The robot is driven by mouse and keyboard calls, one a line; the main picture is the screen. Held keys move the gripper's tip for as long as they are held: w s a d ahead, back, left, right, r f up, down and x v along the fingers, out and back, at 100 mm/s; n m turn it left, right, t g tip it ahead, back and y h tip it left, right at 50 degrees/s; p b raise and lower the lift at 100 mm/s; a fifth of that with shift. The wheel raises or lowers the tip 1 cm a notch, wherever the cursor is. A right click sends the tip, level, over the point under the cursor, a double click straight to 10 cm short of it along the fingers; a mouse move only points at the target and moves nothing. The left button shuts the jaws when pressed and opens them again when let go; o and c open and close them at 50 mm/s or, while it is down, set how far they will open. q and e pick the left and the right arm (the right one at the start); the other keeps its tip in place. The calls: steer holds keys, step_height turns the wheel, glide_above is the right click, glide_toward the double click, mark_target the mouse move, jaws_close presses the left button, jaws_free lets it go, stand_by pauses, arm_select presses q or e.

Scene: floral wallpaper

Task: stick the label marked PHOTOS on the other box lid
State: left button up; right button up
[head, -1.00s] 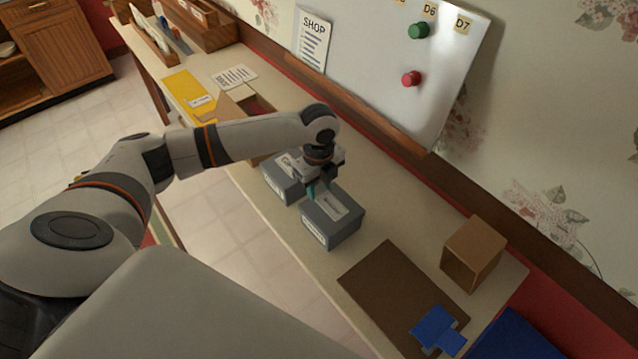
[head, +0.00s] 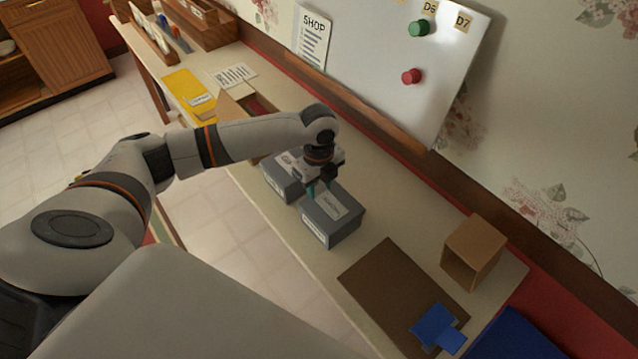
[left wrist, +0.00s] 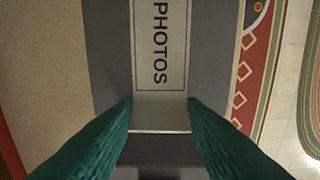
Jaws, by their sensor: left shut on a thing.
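The PHOTOS label (left wrist: 160,50) is a pale strip with dark letters. In the left wrist view it lies over a grey lid, its near end between my green fingertips. In the head view the label (head: 334,206) shows over the lid of the nearer grey box (head: 345,231). I cannot tell whether it touches the lid fully. My left gripper (head: 319,188) is shut on the label, over that box's far edge. The other grey box (head: 277,183) stands just behind; my gripper hides part of its lid. My right gripper is not in view.
A brown mat (head: 385,290) with a blue object (head: 437,328) lies at the near end of the table. An open cardboard box (head: 474,251) stands to its right. A yellow envelope (head: 185,88) lies at the far end. A whiteboard (head: 400,60) leans along the wall.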

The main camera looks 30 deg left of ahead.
arm_select(q)
steer(key=o, duration=1)
steer(key=shift+o, duration=0.6)
steer(key=o, duration=0.5)
steer(key=shift+c, duration=0.2)
step_height(320, 180, up, 7)
steer(key=p, duration=0.8)
